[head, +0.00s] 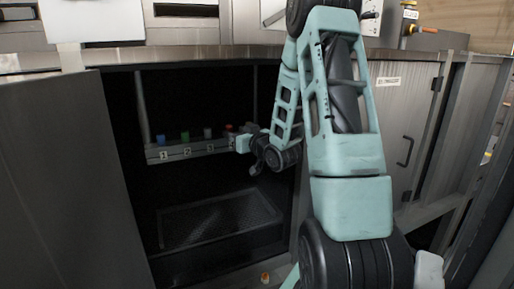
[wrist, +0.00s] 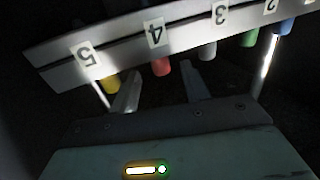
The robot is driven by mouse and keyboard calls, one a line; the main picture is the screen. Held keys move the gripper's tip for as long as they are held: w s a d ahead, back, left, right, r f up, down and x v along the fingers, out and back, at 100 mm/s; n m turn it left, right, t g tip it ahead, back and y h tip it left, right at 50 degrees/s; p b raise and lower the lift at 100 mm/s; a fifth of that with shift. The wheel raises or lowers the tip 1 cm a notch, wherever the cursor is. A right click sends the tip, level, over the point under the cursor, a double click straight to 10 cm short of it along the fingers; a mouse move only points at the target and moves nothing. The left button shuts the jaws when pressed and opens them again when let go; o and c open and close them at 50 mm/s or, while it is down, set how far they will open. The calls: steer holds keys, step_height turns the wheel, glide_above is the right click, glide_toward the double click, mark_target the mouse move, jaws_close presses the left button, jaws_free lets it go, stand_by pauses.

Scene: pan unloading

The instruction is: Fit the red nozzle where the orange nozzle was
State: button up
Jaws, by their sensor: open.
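The red nozzle (wrist: 161,67) is in the row on the rack, by label 4, between the grey and yellow nozzles. My gripper (wrist: 161,76) is open in the wrist view. Its two fingers are spread to either side of the red nozzle, and I see no contact; I cannot tell whether the nozzle is between the tips or just beyond them. In the head view, my gripper (head: 254,152) is at the right end of the rack, partly hidden by my arm. A small orange thing (head: 265,278) shows at the bottom edge; it is too small to identify.
The rack (head: 160,156) runs across the dark cabinet. It also holds blue (head: 160,139), green (head: 185,136), grey (head: 207,132) and yellow (wrist: 112,83) nozzles. A mesh tray (head: 215,220) lies below with clear space above it. An open door (head: 75,190) stands at the left.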

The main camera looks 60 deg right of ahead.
steer(key=b+v, duration=0.4)
steer(key=shift+s+f, duration=0.3)
steer(key=b+v, duration=0.8)
steer(key=b, duration=0.4)
steer(key=shift+r, duration=0.25)
steer(key=shift+a, duration=0.1)
